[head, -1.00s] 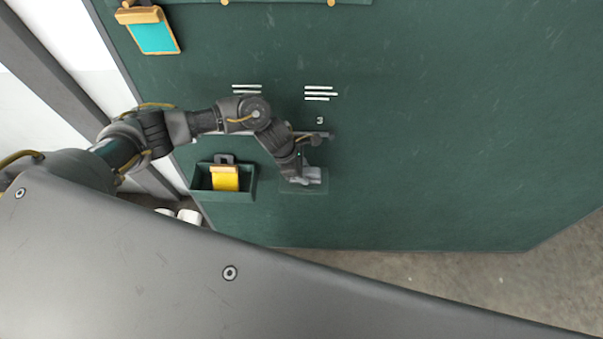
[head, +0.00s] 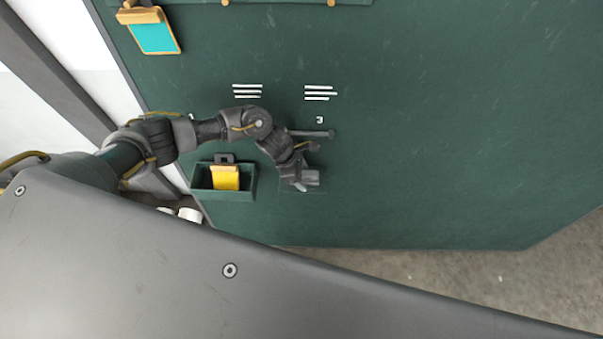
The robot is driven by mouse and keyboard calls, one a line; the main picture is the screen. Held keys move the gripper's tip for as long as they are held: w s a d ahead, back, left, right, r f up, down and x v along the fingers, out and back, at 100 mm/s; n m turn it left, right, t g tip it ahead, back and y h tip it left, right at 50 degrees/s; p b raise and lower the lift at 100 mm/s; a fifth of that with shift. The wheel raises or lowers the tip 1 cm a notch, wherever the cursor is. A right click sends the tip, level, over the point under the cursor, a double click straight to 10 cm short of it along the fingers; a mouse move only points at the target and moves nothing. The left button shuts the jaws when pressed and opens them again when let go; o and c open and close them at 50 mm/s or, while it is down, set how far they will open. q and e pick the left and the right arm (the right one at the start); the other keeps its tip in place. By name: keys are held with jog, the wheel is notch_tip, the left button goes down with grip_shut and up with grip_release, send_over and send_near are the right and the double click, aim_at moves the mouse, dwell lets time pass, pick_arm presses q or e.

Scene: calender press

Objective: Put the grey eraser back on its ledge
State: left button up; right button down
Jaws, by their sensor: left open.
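A small grey block (head: 312,178), which looks like the eraser, shows at the tip of my left gripper, against the lower middle of the green board. A narrow dark green ledge (head: 321,190) shows just under it, mostly covered by the gripper. My left gripper (head: 303,184) is open and points down at the block. I cannot tell whether the fingers touch the block, or whether it rests fully on the ledge. My right gripper is not in view.
A green bin (head: 208,193) with a yellow pad (head: 225,178) hangs left of the gripper. A clipboard with a turquoise sheet (head: 153,37) hangs at the upper left. White marks (head: 320,93) are above the hand. The board's right side is clear.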

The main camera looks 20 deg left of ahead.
pick_arm(q)
jog(key=b+v, duration=0.1)
jog(key=v, duration=1.1)
jog(key=shift+b, duration=0.4)
